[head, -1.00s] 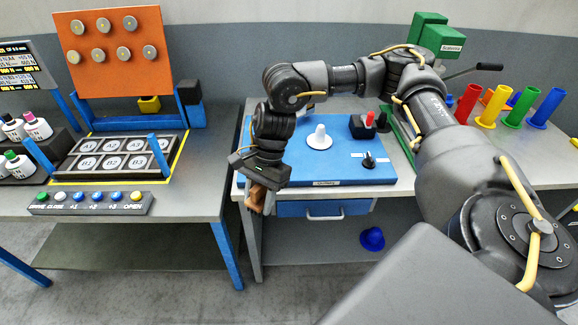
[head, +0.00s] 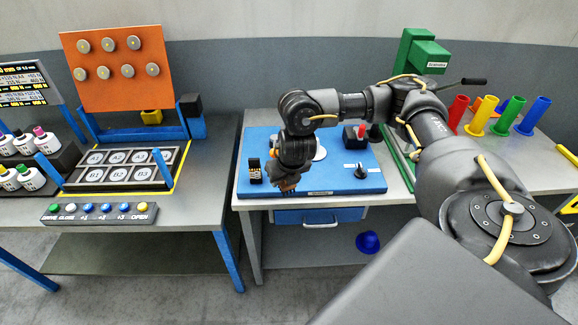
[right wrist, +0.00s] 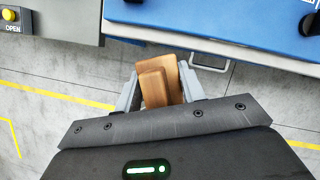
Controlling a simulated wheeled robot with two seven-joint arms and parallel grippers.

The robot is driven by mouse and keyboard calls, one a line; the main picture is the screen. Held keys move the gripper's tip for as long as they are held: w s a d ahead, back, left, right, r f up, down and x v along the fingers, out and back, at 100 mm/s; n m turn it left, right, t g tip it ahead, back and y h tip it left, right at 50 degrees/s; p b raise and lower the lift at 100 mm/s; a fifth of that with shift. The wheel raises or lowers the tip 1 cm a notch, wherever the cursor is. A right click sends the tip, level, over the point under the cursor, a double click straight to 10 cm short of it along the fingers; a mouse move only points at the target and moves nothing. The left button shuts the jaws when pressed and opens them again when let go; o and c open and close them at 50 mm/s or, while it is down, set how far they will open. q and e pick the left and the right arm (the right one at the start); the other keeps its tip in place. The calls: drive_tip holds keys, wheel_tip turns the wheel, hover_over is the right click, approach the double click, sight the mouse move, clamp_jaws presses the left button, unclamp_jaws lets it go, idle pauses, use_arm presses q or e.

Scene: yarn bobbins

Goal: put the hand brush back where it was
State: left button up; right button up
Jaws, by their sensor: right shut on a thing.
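My right gripper (head: 289,186) is over the front edge of the blue board (head: 335,183) in the head view. In the right wrist view the gripper (right wrist: 160,84) is shut on a brown wooden piece, the hand brush (right wrist: 157,83), which sits between its two grey fingers. Only the wood shows there; bristles are not visible. In the head view the brush is mostly hidden by the gripper. My left gripper is not in view.
On the blue board stand a small black block (head: 254,171), a black box with a red top (head: 352,137) and a black knob (head: 361,171). A white piece is partly hidden behind my wrist. Coloured tubes (head: 479,121) stand at right. A drawer handle (right wrist: 211,66) is close by.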

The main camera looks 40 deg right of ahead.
drive_tip(key=w+d+f+b, duration=0.6)
drive_tip(key=w+d+f, duration=0.2)
drive_tip(key=d+f, duration=0.1)
drive_tip(key=shift+w+b, duration=0.35)
drive_tip(key=shift+w, duration=0.05)
drive_tip(key=shift+w+d+f, duration=0.15)
drive_tip(key=shift+w+d, duration=0.15)
drive_tip(key=shift+w, duration=0.05)
drive_tip(key=shift+d+f+b, duration=0.1)
drive_tip(key=shift+f+b, duration=0.2)
drive_tip(key=shift+b, duration=0.05)
wheel_tip(320, 180, down, 2)
drive_tip(key=shift+w+d+f, duration=0.1)
drive_tip(key=shift+w+f, duration=0.05)
drive_tip(key=shift+f, duration=0.35)
